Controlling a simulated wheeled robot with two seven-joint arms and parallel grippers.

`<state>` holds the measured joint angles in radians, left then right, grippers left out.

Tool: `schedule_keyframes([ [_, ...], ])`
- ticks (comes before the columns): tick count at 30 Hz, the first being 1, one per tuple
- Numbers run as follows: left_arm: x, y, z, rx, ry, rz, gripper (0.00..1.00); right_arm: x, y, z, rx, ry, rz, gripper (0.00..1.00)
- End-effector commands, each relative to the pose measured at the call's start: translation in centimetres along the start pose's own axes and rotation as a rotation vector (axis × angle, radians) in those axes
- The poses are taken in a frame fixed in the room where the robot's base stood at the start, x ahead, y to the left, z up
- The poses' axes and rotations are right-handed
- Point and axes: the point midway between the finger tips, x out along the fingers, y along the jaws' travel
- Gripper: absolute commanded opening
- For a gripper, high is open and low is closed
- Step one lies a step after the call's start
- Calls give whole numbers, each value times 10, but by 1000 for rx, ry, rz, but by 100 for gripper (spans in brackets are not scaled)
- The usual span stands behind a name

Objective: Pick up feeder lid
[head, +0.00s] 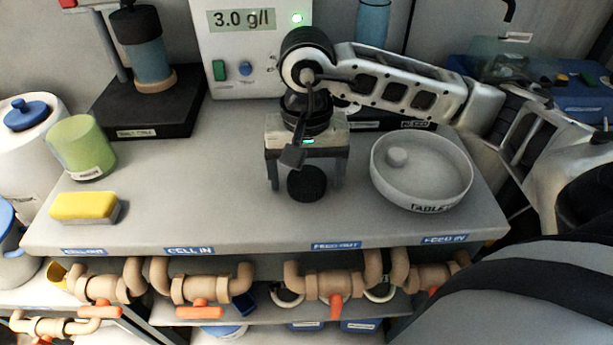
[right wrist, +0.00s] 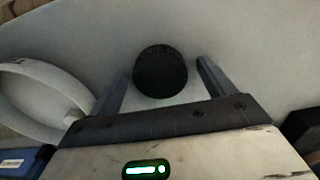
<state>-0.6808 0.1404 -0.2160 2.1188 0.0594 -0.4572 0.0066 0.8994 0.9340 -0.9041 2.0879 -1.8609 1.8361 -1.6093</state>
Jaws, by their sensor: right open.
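A small black round lid (head: 306,183), which I take to be the feeder lid, lies on the grey shelf top, right of the middle. My right gripper (head: 305,174) points down over it, with one finger on each side. In the right wrist view the dark lid (right wrist: 160,72) sits between the two fingers of the open gripper (right wrist: 162,76), with a gap on both sides. I see no contact between fingers and lid. My left gripper is in neither view.
A white round tablet dish (head: 384,187) stands close to the right of the gripper. A yellow sponge (head: 84,206) and a green cup (head: 80,148) are at the left. A meter box (head: 247,78) stands behind. Pipes with orange valve handles (head: 200,312) run below the shelf's front edge.

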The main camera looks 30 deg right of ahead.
Motion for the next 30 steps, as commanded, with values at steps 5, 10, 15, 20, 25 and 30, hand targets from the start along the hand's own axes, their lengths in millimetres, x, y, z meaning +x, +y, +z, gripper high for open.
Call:
schedule_keyframes([
  [5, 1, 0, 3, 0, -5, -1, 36, 0, 0, 0, 1, 0, 0, 82],
  [10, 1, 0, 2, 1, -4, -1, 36, 0, 0, 0, 1, 0, -1, 41],
  [15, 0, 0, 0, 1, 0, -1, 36, 0, 0, 0, 1, 1, -1, 34],
  [20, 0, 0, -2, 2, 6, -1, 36, -1, 0, 0, 1, 1, -1, 34],
  [25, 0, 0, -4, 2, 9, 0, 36, -10, -1, -1, 1, 3, -4, 34],
  [30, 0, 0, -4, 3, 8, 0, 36, -35, -1, 0, -1, 6, -4, 34],
])
